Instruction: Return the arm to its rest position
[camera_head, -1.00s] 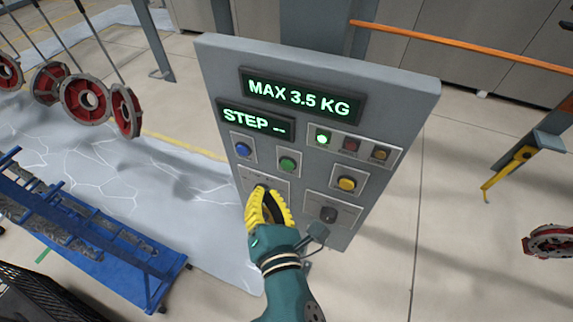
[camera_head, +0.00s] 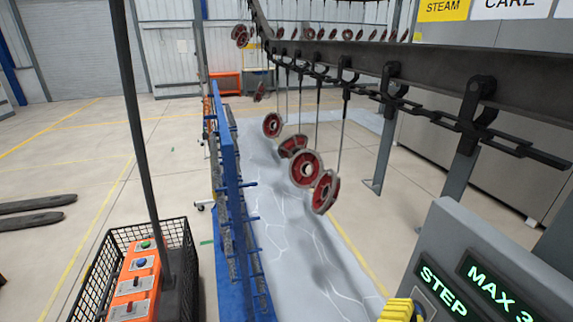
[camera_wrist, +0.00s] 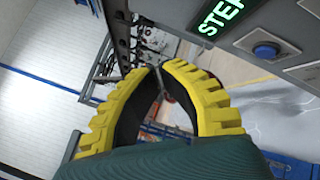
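My gripper has ribbed yellow fingers with dark inner faces. In the wrist view my gripper (camera_wrist: 156,68) has its fingertips drawn nearly together, with nothing held between them. In the head view only the top of its yellow fingers (camera_head: 401,308) shows at the bottom edge, in front of the grey control panel (camera_head: 450,225). The rest of the arm is out of the head view. The panel's green "STEP" and "MAX 3" displays show in part. A blue button (camera_wrist: 265,50) on the panel is at the upper right of the wrist view.
Red wheels (camera_head: 305,169) hang on rods from the overhead chain conveyor (camera_head: 395,90). A blue rack (camera_head: 232,200) stands left of them. A black mesh basket (camera_head: 185,238) beside an orange button box (camera_head: 137,280) is at lower left. Open floor lies further left.

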